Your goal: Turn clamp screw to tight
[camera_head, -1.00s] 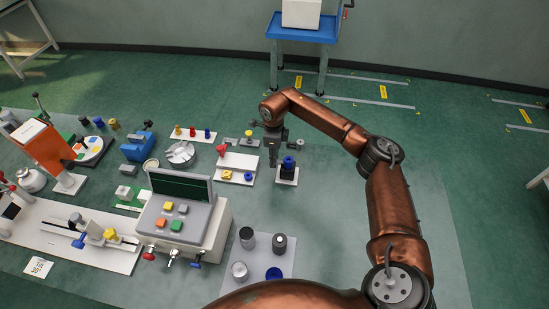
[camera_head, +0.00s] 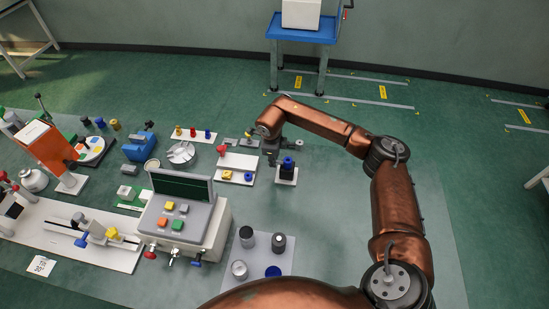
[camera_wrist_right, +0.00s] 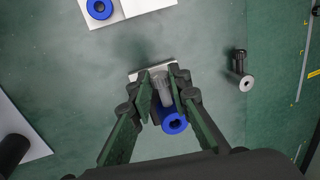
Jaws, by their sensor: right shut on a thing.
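My right gripper (camera_head: 271,158) is low over the bench, beside a small dark block with a blue ring-shaped top (camera_head: 288,162) on a white base plate (camera_head: 287,181). In the right wrist view my right gripper (camera_wrist_right: 165,92) has its fingers closed around a grey cylindrical piece, which I take for the clamp screw (camera_wrist_right: 162,88). A blue ring (camera_wrist_right: 174,124) shows just below the fingers, and part of a white plate (camera_wrist_right: 152,70) shows behind them. The fingers hide much of the held part. I cannot tell its turn angle. My left gripper is not in view.
A white board (camera_head: 236,165) with red, yellow and blue parts lies close left of the gripper. A grey console (camera_head: 185,220) and a pale mat with cylinders (camera_head: 255,262) stand nearer me. A dark cylinder (camera_wrist_right: 239,62) lies at right. Bench right of the arm is clear.

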